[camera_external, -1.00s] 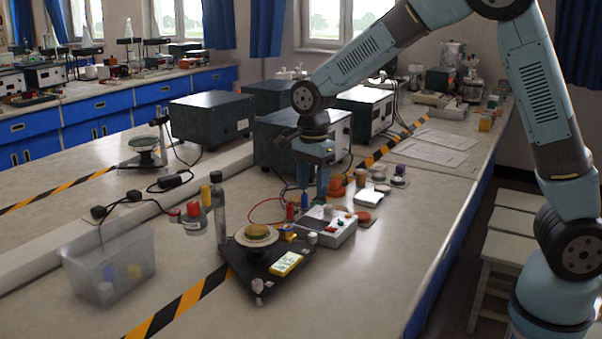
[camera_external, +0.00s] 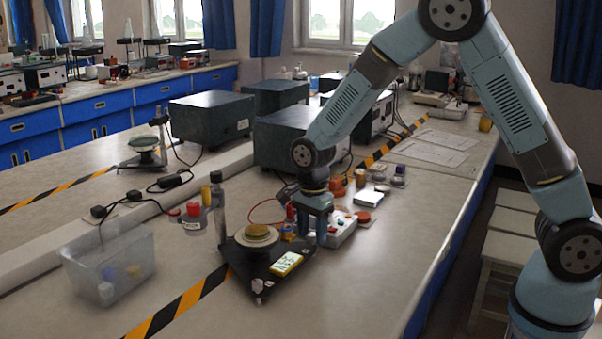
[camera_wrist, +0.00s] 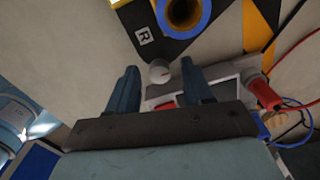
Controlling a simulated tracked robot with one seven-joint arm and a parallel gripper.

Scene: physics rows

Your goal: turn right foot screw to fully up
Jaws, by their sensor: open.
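The right foot screw (camera_wrist: 160,73) is a pale round knob with a small red mark, at the corner of a black base plate beside an "R" label (camera_wrist: 142,36). My gripper (camera_wrist: 160,69) is open, with one blue finger on each side of the knob in the wrist view. I cannot tell whether the fingers touch it. In the external view my gripper (camera_external: 318,238) points down at the right corner of the black base plate (camera_external: 243,268) and hides this screw. A pale front foot screw (camera_external: 258,286) shows at the plate's front corner.
A white box with red buttons (camera_external: 343,231) stands close behind my gripper. A round pan (camera_external: 257,236) and a dark post (camera_external: 218,205) rise from the plate. A red plug (camera_wrist: 263,92) and wires lie near the fingers. A clear tub (camera_external: 108,265) stands left.

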